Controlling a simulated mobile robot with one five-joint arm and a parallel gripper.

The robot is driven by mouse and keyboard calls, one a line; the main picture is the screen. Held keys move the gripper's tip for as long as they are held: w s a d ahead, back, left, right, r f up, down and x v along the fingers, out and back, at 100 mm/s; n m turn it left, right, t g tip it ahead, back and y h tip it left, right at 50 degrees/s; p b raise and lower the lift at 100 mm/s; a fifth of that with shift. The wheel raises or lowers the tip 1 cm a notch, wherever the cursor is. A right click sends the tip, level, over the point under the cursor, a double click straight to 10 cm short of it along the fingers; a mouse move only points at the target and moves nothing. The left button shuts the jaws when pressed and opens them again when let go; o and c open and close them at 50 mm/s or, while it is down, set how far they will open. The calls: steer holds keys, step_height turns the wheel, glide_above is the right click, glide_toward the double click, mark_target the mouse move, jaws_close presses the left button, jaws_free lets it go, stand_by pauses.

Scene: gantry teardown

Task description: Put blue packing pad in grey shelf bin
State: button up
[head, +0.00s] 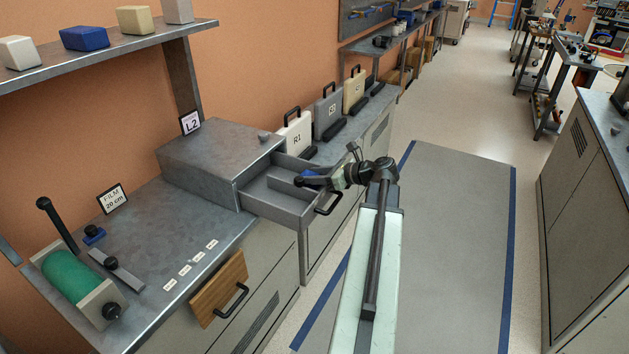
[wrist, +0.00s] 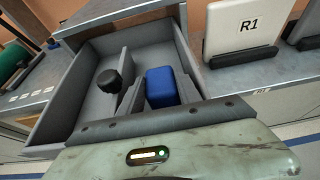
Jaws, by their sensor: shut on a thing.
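The blue packing pad (wrist: 163,87) is a small rounded block between my gripper's jaws, over the open drawer. In the head view the pad (head: 309,173) shows only in part, at the tip of my gripper (head: 306,180). My gripper is shut on it. I cannot tell whether the pad still touches the drawer floor. A grey box (head: 178,10) at the right end of the upper shelf looks like the grey shelf bin. It is cut by the top edge of the head view, and my gripper is well away from it, lower and to the right.
The grey drawer (head: 277,208) stands pulled out of the L2 cabinet (head: 205,160), with a divider inside. A dark knob (wrist: 109,80) shows left of the pad. White, blue and cream boxes share the shelf (head: 110,48). Case R1 (head: 297,138) stands behind the drawer.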

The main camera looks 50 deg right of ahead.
steer(key=shift+f, duration=0.1)
steer(key=o, duration=1.1)
steer(key=shift+c, duration=0.2)
steer(key=shift+r, duration=0.2)
steer(key=shift+s+r, duration=0.25)
steer(key=p+v, duration=0.4)
steer(key=v, duration=0.7)
steer(key=shift+s+p, duration=0.25)
steer(key=shift+p, duration=0.05)
steer(key=shift+d+f, duration=0.1)
